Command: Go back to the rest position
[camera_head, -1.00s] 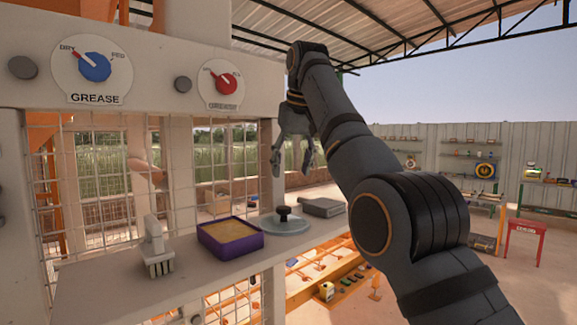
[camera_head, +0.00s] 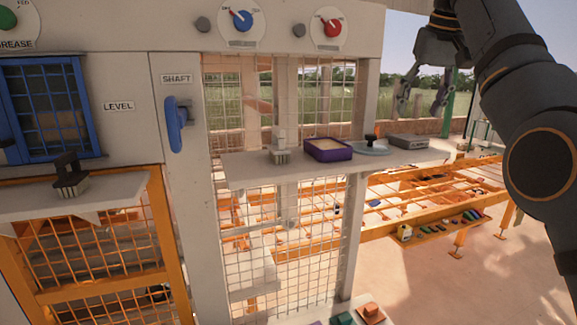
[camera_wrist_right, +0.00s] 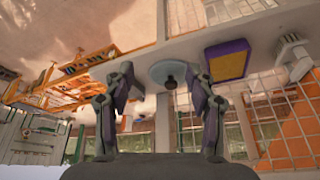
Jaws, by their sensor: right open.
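My right gripper (camera_head: 422,92) is open and empty at the upper right of the head view, above and to the right of the shelf. Its two fingers hang down, apart from everything. In the right wrist view the two fingers of the gripper (camera_wrist_right: 160,100) stand wide apart with nothing between them. The shelf beyond them holds a round grey lid with a black knob (camera_wrist_right: 168,74) and a purple tray (camera_wrist_right: 228,62). My left gripper is not in view.
The shelf (camera_head: 245,172) holds a brush (camera_head: 279,150), the purple tray (camera_head: 328,158), the lid (camera_head: 371,148) and a grey box (camera_head: 408,141). A blue handle (camera_head: 178,125) marked SHAFT and a second shelf (camera_head: 110,190) are left. Open air surrounds the right gripper.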

